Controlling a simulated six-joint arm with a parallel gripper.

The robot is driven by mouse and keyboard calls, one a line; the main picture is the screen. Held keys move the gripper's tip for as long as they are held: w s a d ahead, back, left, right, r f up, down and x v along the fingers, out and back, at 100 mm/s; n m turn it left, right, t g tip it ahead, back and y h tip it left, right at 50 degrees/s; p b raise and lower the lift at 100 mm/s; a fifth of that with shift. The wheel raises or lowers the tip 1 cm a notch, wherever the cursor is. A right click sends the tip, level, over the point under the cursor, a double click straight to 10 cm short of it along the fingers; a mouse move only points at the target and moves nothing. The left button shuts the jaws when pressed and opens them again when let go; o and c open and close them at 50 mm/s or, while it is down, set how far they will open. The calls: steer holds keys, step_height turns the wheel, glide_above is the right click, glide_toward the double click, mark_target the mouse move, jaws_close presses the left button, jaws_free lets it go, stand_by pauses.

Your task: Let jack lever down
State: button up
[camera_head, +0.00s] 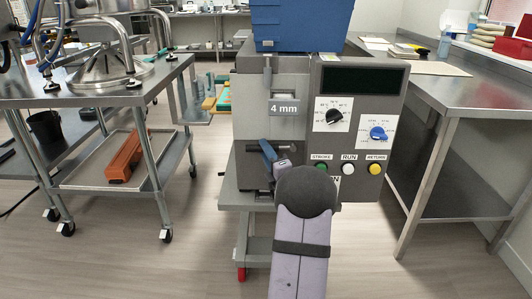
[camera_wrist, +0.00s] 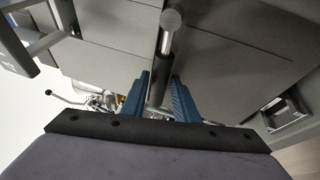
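The machine (camera_head: 290,100) stands in the middle of the head view, with a "4 mm" label on its front. My gripper (camera_head: 268,152) is low at its front, and its blue fingers also show in the wrist view (camera_wrist: 160,82). The fingers are parted. A dark rod with a round metal end (camera_wrist: 171,20), which looks like the jack lever, passes between them. Narrow gaps seem to show beside the rod, and no firm contact is visible. In the head view my wrist hides much of this area, and a short dark bar (camera_head: 282,142) shows beside the fingers.
Stroke, run and return buttons (camera_head: 348,168) and two dials sit just right of my wrist. A blue hopper (camera_head: 300,25) tops the machine. A steel cart (camera_head: 120,90) stands at left and a steel table (camera_head: 455,95) at right. Floor shows between them.

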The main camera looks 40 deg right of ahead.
steer(key=shift+c, duration=0.3)
jaws_close()
steer(key=shift+f, duration=0.15)
